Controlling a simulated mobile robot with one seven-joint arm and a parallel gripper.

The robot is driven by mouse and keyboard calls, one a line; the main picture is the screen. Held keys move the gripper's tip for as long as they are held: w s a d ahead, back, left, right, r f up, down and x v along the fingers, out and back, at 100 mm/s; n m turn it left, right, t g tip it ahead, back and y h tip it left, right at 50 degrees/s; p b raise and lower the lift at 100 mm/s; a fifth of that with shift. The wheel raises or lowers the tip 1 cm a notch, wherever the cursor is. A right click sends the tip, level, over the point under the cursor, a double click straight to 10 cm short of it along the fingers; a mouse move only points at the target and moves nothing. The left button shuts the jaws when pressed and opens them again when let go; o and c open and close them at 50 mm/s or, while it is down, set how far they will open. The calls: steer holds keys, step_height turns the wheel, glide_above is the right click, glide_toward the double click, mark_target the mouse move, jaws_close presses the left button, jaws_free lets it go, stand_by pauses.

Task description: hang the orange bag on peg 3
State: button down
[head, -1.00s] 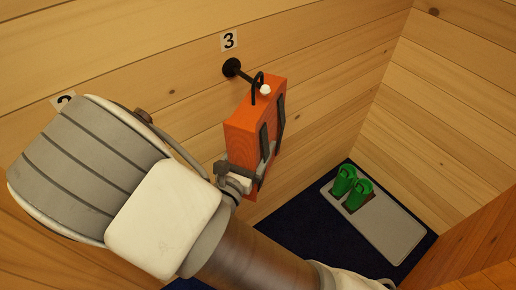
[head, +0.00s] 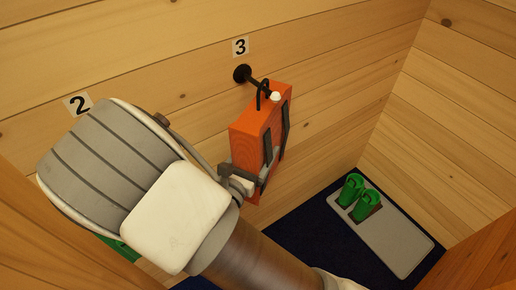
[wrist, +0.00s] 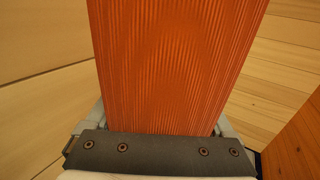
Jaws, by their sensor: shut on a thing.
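The orange bag (head: 257,135) is an upright block with dark strips on its side and a thin black loop (head: 262,93) on top. It hangs in my gripper (head: 256,174), which is shut on its lower part. Peg 3 (head: 257,83) is a dark peg with a round base and white tip, under the label 3 (head: 240,46). The loop crosses the peg's shaft between base and tip; I cannot tell whether it is around the shaft or beside it. In the wrist view the orange bag (wrist: 175,65) fills the middle, above the dark gripper bar (wrist: 160,150).
A label 2 (head: 77,104) is on the wall at left; its peg is hidden by my arm. A grey tray (head: 399,240) with green boots (head: 360,198) lies on a dark blue mat (head: 310,230). A green thing (head: 122,248) shows behind my arm. A wooden side wall is at right.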

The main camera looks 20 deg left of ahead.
jaws_free()
steer(key=s+a+p, duration=0.2)
steer(key=s+a, duration=0.1)
steer(key=s, duration=1.4)
steer(key=shift+s+a, duration=0.1)
